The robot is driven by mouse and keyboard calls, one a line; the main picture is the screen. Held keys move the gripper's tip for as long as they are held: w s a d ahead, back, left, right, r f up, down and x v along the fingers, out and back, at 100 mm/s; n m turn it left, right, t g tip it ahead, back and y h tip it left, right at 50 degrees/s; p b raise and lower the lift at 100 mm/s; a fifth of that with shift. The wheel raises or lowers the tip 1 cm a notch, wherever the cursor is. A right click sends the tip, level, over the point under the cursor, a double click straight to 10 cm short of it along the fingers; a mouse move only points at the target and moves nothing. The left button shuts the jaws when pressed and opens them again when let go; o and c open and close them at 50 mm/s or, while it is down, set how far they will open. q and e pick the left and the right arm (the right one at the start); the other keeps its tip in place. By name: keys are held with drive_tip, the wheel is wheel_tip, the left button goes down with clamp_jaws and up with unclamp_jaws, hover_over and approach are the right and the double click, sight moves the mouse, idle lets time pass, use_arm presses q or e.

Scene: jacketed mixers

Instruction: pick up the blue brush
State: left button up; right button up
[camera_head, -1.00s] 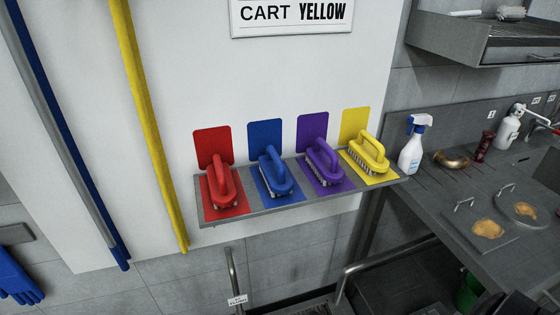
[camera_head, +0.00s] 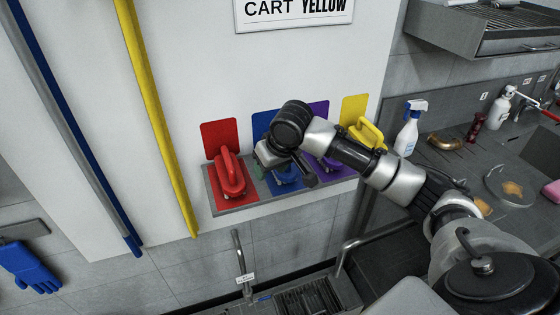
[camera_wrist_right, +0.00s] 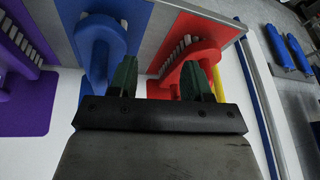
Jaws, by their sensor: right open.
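The blue brush (camera_head: 287,179) sits on a blue pad on the grey shelf (camera_head: 240,206), between the red brush (camera_head: 229,174) and the purple brush (camera_head: 324,163). My right gripper (camera_head: 268,160) is in front of the blue brush and hides most of it in the head view. In the right wrist view the open gripper (camera_wrist_right: 159,80) has one dark green finger by the blue brush's handle (camera_wrist_right: 99,40) and the other in front of the red brush (camera_wrist_right: 186,62). My left gripper is not in view.
A yellow brush (camera_head: 363,134) sits at the shelf's right end. Blue and yellow poles (camera_head: 158,115) hang to the left. A spray bottle (camera_head: 408,130) stands on the counter to the right.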

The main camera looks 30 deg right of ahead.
drive_tip(key=d+r+m, duration=0.1)
drive_tip(key=d+r, duration=0.1)
drive_tip(key=r, duration=0.1)
drive_tip(key=w+d+r+m, duration=0.1)
drive_tip(key=d+r, duration=0.1)
drive_tip(key=d, duration=0.1)
drive_tip(key=w+d+r+m, duration=0.1)
drive_tip(key=d+r, duration=0.1)
drive_tip(key=r, duration=0.1)
drive_tip(key=shift+w+d+r+t, duration=0.2)
drive_tip(key=shift+d+r+t, duration=0.1)
drive_tip(key=shift+t, duration=0.1)
drive_tip(key=x, duration=0.3)
drive_tip(key=p+x, duration=0.1)
drive_tip(key=x, duration=0.1)
drive_tip(key=shift+w+d, duration=0.2)
drive_tip(key=shift+d, duration=0.05)
drive_tip(key=shift+w+f+p, duration=0.1)
drive_tip(key=shift+f+p, duration=0.2)
drive_tip(key=shift+p, duration=0.05)
drive_tip(key=shift+d+p+x, duration=0.1)
drive_tip(key=shift+p+x, duration=0.3)
drive_tip(key=shift+x, duration=0.75)
drive_tip(key=shift+d+p+x, duration=0.15)
drive_tip(key=shift+p+x, duration=0.2)
drive_tip(key=shift+x, duration=0.85)
drive_tip(key=shift+f, duration=0.1)
drive_tip(key=shift+f+p, duration=0.2)
drive_tip(key=shift+p, duration=0.2)
clamp_jaws()
